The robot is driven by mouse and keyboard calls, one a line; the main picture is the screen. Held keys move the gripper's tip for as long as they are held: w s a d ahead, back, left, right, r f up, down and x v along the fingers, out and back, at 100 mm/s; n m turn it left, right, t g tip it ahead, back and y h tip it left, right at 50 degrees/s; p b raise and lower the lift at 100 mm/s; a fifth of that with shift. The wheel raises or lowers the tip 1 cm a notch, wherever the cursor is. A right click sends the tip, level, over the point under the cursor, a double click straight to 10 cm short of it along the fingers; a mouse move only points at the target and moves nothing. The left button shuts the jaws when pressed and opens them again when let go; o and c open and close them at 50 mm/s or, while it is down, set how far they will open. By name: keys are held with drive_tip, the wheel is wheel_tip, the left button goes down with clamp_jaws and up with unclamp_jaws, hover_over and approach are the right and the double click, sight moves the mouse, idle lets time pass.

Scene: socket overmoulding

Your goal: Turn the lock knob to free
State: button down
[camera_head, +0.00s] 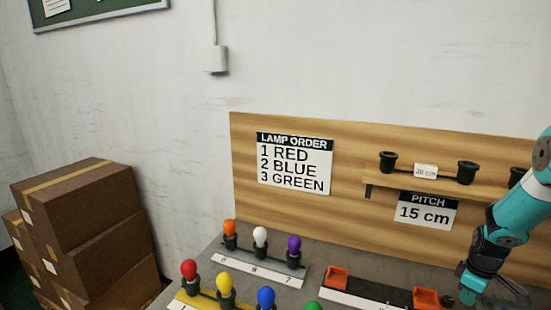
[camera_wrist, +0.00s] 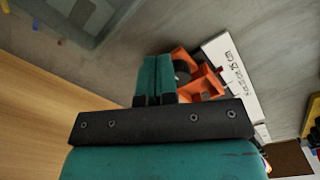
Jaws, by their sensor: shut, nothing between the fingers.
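My gripper (camera_head: 468,294) is at the lower right of the head view, close to the right orange block (camera_head: 427,298) of a white scaled rail. In the wrist view the two teal fingers of my gripper (camera_wrist: 155,62) lie together, with only a thin seam between them and nothing held. Just right of the fingertips are orange parts (camera_wrist: 206,82) with a dark round piece (camera_wrist: 182,70) that looks like the lock knob. Whether the fingers touch it, and how the knob is turned, I cannot tell.
The white rail (camera_head: 365,299) also carries a left orange block (camera_head: 336,277). Coloured lamps stand in holders to its left, such as a blue lamp (camera_head: 265,296). A wooden backboard (camera_head: 350,140) with a shelf (camera_head: 437,178) rises behind. Cardboard boxes (camera_head: 90,215) are stacked at the left.

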drive_tip(key=r, duration=0.1)
drive_tip(key=r+p, duration=0.2)
drive_tip(key=r, duration=0.1)
drive_tip(key=shift+w+a, duration=0.15)
drive_tip(key=shift+a, duration=0.1)
drive_tip(key=shift+r, duration=0.1)
